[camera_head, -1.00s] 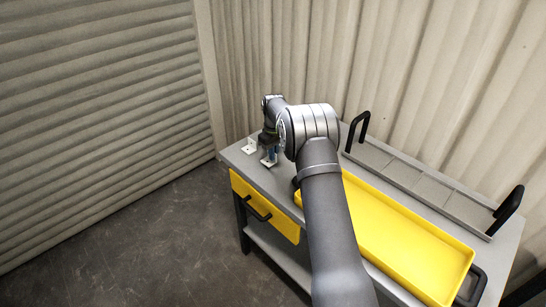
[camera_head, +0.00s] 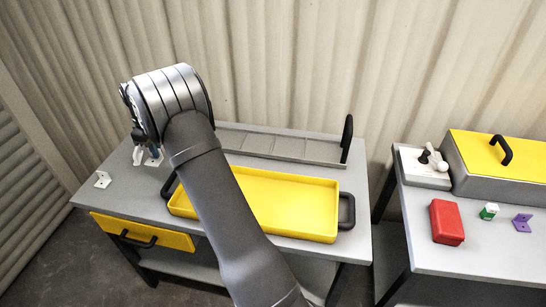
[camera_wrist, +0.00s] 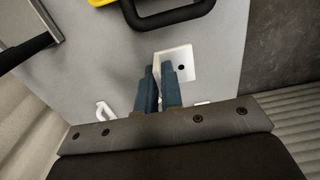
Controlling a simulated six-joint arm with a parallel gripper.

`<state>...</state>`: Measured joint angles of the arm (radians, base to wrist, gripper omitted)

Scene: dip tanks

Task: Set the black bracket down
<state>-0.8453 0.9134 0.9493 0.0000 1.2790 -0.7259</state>
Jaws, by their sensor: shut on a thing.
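No black bracket shows in either view. My gripper (camera_wrist: 160,80), with two blue fingers, is shut on a white L-shaped bracket (camera_wrist: 184,66) with a dark hole in its plate. The fingers pinch its upright part, and the plate lies flat at or close above the grey table top (camera_wrist: 218,35); I cannot tell whether it touches. In the head view this bracket (camera_head: 154,160) shows below my wrist, partly hidden by the arm. Another white bracket (camera_head: 103,179) stands on the table near its left edge.
A yellow tray (camera_head: 270,200) with black handles lies right of my gripper. A grey sectioned tray (camera_head: 280,145) is behind it. The second table at right holds a red box (camera_head: 447,222), a purple bracket (camera_head: 522,223) and a yellow-lidded box (camera_head: 500,155).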

